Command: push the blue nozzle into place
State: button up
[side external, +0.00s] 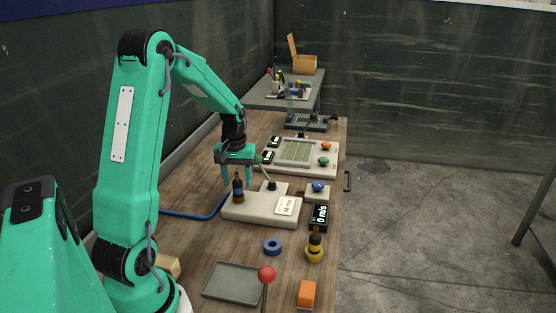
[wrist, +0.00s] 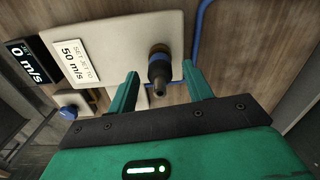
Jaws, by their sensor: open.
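The blue nozzle, a dark upright piece with a blue band (side external: 238,190), stands on a pale block (side external: 262,211) with a card reading "SET JET TO 50 m/s". In the wrist view the nozzle (wrist: 159,72) points toward me, its blue band near the block's face. My gripper (side external: 239,180) is open, its green fingers pointing down just at or behind the nozzle. In the wrist view the fingers of my gripper (wrist: 158,88) lie on either side of the nozzle's tip, with gaps visible. I cannot tell how fully the nozzle is seated.
A black display (side external: 319,217) reads 0 m/s. A blue knob (side external: 318,187) sits on a small pale box beside the block. A blue hose (side external: 190,215) runs left.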

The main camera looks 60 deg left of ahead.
jog(key=shift+r, duration=2.8)
jog(key=shift+d+r, duration=0.4)
jog(key=shift+d, duration=0.1)
jog(key=s+d+r+m+t, duration=0.2)
jog(key=s+d+r+m, duration=0.1)
jog(key=d, duration=0.5)
jog(key=s+d+r+m+t, duration=0.1)
jog(key=s+d+r+m, duration=0.2)
jog(key=d, duration=0.5)
jog(key=s+d+r+m+t, duration=0.2)
jog(key=s+d+r+m, duration=0.1)
jog(key=d, duration=0.5)
jog(key=shift+s+d+r+m+t, duration=0.35)
jog(key=shift+s+m, duration=0.45)
jog(key=shift+s, duration=0.3)
